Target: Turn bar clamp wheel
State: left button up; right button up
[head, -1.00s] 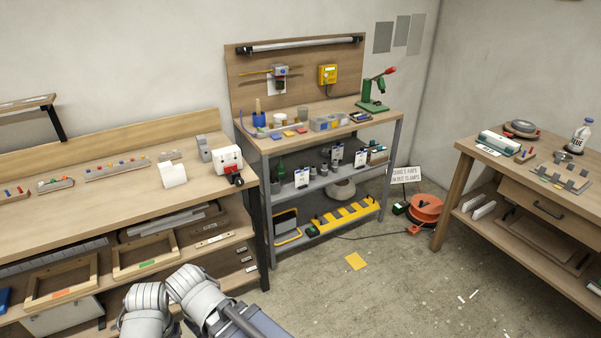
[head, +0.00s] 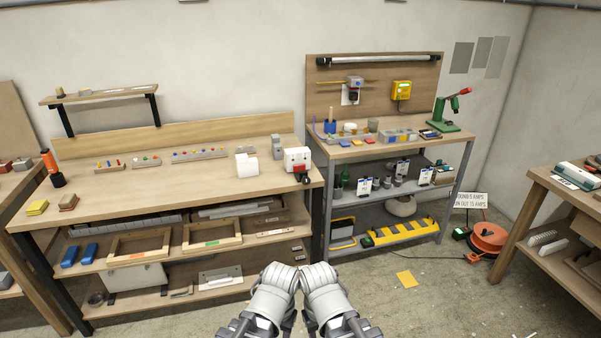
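I cannot pick out a bar clamp or its wheel for certain. A grey device (head: 355,83) with a thin yellowish bar running sideways is on the wooden backboard (head: 325,93) of the middle workbench; it is too small to tell what it is. My two arms show side by side at the bottom centre, in front of the benches and touching nothing I can see. Neither gripper's fingers show.
A long wooden workbench (head: 110,187) stands at the left, with a white and red machine (head: 297,160) near its right end. The middle bench holds a green press (head: 443,124). An orange cable reel (head: 487,239) lies on the floor. Open floor lies at the lower right.

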aim_at(306, 180)
jog(key=z, duration=0.6)
jog(key=i+j+z, duration=0.25)
jog(key=j+z, duration=0.3)
jog(key=j, duration=0.15)
jog(key=j+z, duration=0.25)
jog(key=j, duration=0.15)
jog(key=j+z, duration=0.35)
jog(key=j, duration=2.85)
